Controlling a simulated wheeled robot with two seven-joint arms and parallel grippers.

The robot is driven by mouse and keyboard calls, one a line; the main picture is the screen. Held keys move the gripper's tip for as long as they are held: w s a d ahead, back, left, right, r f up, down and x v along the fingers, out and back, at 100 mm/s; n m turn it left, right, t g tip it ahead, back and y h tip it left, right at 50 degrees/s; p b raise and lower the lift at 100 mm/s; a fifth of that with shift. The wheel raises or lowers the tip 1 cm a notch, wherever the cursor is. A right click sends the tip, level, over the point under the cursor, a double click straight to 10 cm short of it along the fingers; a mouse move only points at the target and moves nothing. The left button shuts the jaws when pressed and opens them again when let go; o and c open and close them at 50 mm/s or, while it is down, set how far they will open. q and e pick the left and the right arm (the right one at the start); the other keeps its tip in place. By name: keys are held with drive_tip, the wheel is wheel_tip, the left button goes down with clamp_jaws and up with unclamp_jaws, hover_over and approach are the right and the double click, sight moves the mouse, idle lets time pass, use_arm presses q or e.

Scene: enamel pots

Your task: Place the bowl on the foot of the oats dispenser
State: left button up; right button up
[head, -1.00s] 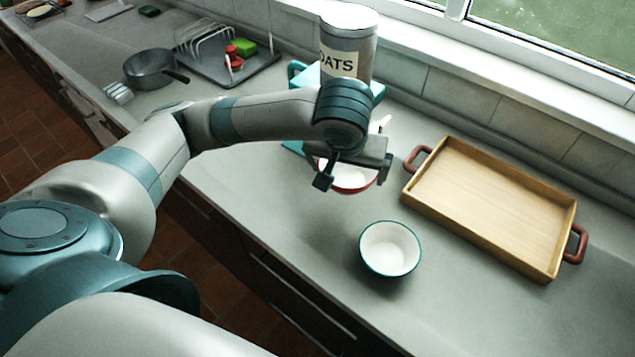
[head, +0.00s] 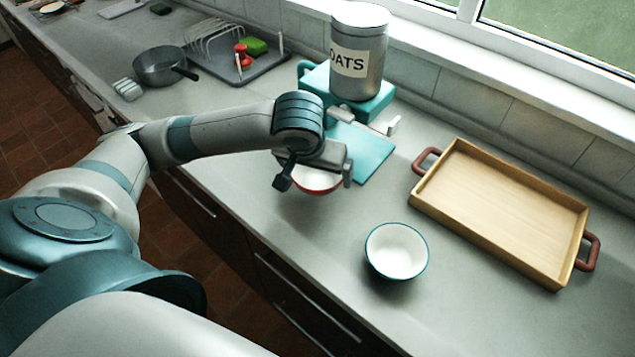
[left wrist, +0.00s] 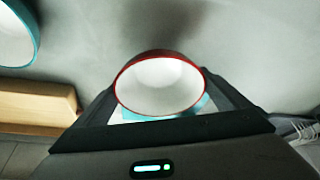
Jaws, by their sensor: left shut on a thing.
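The red-rimmed bowl (head: 318,181) with a white inside is held in my left gripper (head: 316,178), seeming just above the counter. In the left wrist view the bowl (left wrist: 160,85) sits between the fingers of my left gripper (left wrist: 162,112), its open white inside facing the camera. The oats dispenser (head: 358,62) is a grey canister labelled OATS on a teal stand. Its flat teal foot (head: 372,155) lies on the counter, bare where it shows, right of and behind the bowl. My gripper hides part of the bowl. My right gripper is out of view.
A teal-rimmed white bowl (head: 396,250) stands on the counter to the front right. A wooden tray (head: 418,200) with red handles lies at the right. A grey pan (head: 160,66) and a dish rack (head: 212,45) stand back left. The counter's front edge is near my arm.

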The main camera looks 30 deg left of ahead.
sight(317, 183)
use_arm(q)
wheel_tip(317, 183, down, 3)
drive_tip(key=shift+f, duration=0.5)
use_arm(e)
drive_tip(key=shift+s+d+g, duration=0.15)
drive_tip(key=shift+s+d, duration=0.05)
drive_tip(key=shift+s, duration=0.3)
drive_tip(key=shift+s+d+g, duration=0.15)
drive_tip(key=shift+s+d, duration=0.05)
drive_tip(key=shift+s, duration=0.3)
use_arm(q)
drive_tip(key=shift+f, duration=0.1)
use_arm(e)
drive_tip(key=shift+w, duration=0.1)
use_arm(q)
drive_tip(key=o, duration=0.8)
drive_tip(key=shift+o, duration=0.2)
